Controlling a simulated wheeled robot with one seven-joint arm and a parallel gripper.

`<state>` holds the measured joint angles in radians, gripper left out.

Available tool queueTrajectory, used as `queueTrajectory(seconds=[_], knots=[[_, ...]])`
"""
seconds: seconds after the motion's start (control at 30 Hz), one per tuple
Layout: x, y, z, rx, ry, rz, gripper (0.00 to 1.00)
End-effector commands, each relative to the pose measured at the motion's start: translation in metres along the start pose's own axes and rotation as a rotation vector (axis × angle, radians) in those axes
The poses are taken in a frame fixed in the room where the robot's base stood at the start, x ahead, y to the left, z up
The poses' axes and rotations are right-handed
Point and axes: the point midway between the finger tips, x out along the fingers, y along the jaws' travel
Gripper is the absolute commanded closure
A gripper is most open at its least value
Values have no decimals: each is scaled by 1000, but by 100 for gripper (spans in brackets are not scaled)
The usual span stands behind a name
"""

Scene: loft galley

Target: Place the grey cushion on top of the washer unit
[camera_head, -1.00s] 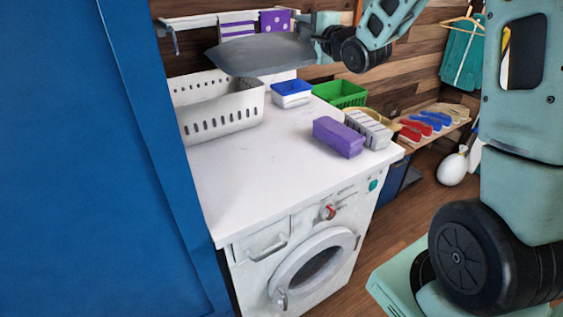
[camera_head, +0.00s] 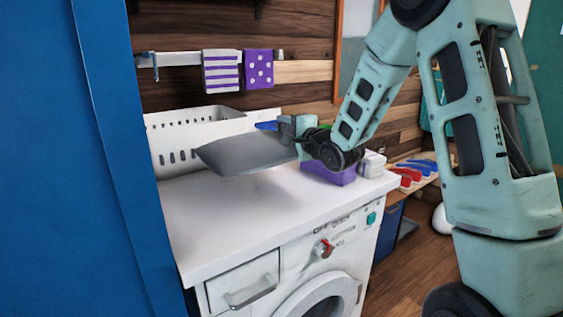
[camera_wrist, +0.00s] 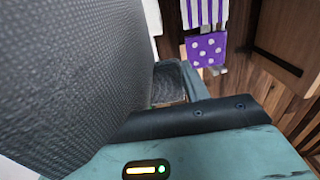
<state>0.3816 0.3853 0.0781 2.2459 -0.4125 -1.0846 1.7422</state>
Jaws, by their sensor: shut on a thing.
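The grey cushion (camera_head: 243,154) is held flat, slightly tilted, over the white top of the washer unit (camera_head: 225,216). My gripper (camera_head: 296,138) is shut on the cushion's right end. In the wrist view the cushion (camera_wrist: 70,75) fills the left side, against a gripper finger (camera_wrist: 178,82). The cushion appears to be above the worktop, but its exact gap cannot be told. The washer's drawer, dial and round door show at the front.
A white perforated basket (camera_head: 180,140) stands at the back left of the top. A purple block (camera_head: 328,173) and a white item (camera_head: 374,163) sit at the right. A blue panel (camera_head: 75,170) rises at left. The front of the worktop is clear.

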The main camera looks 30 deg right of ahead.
Motion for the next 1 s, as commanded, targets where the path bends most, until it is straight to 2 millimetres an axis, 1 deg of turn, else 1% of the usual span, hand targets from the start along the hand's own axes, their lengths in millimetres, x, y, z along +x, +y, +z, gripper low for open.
queueTrajectory(seconds=[0.03,0.27,0.4,0.47,0.73,0.87,0.9,0.93,0.97,1.0], knots=[[0,8,0,2,0,2,83],[0,26,0,1,-1,0,83],[0,47,1,3,-1,2,83],[0,53,0,2,0,1,83],[0,54,0,0,0,-3,83],[0,59,0,0,0,-3,83],[0,58,0,0,0,-1,44],[0,58,0,0,0,-1,35],[0,58,0,0,0,-1,33],[0,58,0,0,0,-1,33]])
